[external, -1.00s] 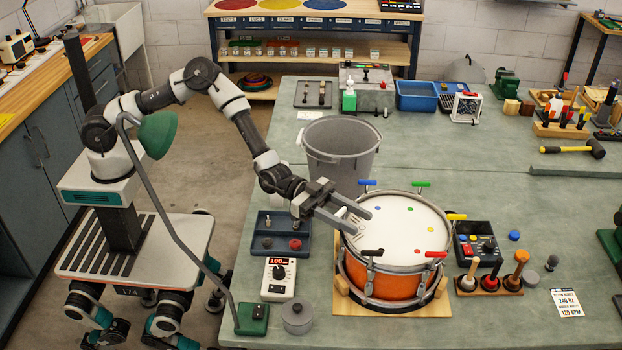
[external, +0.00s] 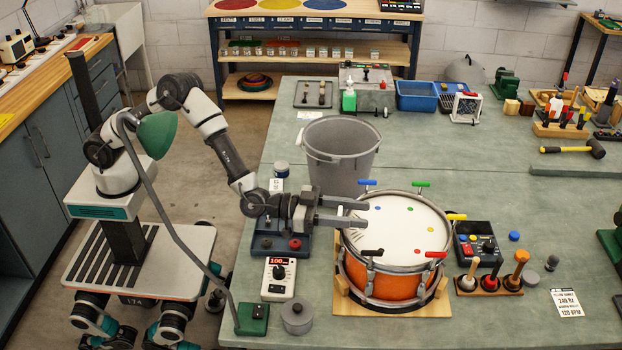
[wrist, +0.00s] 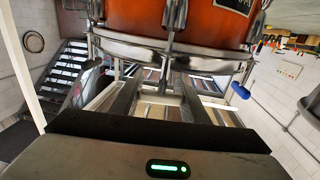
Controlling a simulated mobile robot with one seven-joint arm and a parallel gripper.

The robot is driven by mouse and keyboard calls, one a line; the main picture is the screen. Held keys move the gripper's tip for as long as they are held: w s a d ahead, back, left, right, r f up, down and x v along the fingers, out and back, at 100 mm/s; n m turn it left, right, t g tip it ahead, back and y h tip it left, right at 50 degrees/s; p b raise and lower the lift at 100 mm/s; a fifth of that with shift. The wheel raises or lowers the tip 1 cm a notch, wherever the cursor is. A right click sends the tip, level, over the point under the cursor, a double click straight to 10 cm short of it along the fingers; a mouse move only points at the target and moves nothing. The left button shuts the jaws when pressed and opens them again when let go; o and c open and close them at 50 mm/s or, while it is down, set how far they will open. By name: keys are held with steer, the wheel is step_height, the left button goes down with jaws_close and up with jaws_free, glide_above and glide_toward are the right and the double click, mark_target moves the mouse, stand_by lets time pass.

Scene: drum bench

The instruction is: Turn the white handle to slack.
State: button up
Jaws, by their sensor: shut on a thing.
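The drum (external: 388,285) has an orange shell and a pale head, and sits on a wooden base. Its rim carries coloured handles: blue (external: 367,183), green (external: 421,184), yellow (external: 456,217), red (external: 436,254) and black (external: 372,252). My gripper (external: 364,212) reaches in level from the left, its two fingers over the drum's left rim. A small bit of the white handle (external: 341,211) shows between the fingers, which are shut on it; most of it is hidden. In the wrist view the drum (wrist: 190,20) appears above the fingers.
A grey bucket (external: 340,160) stands close behind the gripper. A dark tray (external: 268,243) lies under my wrist, with a meter reading 100 (external: 279,278) in front. A mallet rack (external: 488,286) and a control box (external: 480,243) stand right of the drum.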

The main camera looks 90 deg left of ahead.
stand_by(0.3)
steer(key=o, duration=1.1)
steer(key=shift+c, duration=0.2)
steer(key=shift+s, duration=0.1)
steer(key=s+a, duration=0.1)
steer(key=s, duration=1.6)
steer(key=shift+a, duration=0.4)
